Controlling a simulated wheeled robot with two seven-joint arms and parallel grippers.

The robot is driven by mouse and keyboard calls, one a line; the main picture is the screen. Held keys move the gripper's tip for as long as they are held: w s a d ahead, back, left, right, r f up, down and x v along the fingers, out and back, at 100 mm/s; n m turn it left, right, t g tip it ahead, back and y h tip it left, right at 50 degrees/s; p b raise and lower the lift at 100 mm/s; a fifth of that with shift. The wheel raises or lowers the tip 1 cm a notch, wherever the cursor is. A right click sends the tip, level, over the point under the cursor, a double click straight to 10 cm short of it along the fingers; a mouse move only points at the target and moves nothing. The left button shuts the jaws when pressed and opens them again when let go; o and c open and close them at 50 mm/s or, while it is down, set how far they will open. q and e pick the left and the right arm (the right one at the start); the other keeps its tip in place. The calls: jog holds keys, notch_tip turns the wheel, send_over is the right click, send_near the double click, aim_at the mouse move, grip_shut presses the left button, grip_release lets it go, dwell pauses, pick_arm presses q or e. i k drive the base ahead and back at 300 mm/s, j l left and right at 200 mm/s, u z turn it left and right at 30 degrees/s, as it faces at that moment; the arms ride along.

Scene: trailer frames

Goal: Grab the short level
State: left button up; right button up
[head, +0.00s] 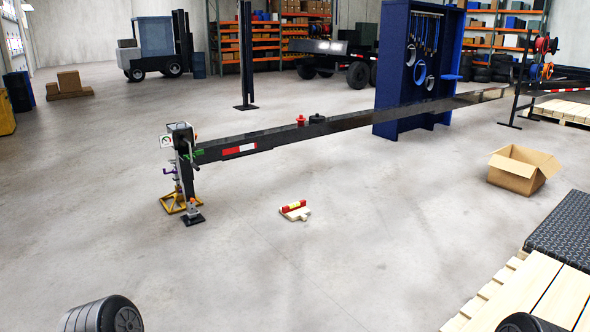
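A short red bar with a yellow middle, which looks like the short level (294,206), lies on a small pale wooden board (301,215) on the concrete floor near the middle of the head view. It is small in the picture, so its markings cannot be read. Nothing stands in front of it. Neither of my grippers shows in this view, so their distance from the level cannot be seen.
A black trailer beam (270,137) runs behind the level to a yellow-footed stand (182,204) at left. An open cardboard box (515,178) sits at right, near wooden pallets (535,290). A blue tool cabinet (395,75) stands behind. Floor around the level is clear.

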aim_at(296, 205)
jog(key=i+j+u, duration=0.1)
jog(key=i+u, duration=0.35)
jog(key=i, duration=1.75)
jog(key=i+z, duration=0.15)
jog(key=i, duration=0.35)
jog(key=i+j+z, duration=0.15)
jog(key=i, duration=0.35)
jog(key=i+j+z, duration=0.15)
jog(key=i, duration=0.3)
jog(key=i+j+z, duration=0.15)
jog(key=i, duration=0.35)
jog(key=i+z, duration=0.2)
jog(key=i, duration=0.3)
jog(key=i+z, duration=0.2)
jog(key=i, duration=0.35)
jog(key=i+j+z, duration=0.2)
jog(key=i, duration=0.3)
jog(key=i+j+z, duration=0.15)
jog(key=i, duration=0.35)
jog(key=i+j+z, duration=0.2)
jog(key=i+j, duration=0.15)
jog(key=i, duration=0.1)
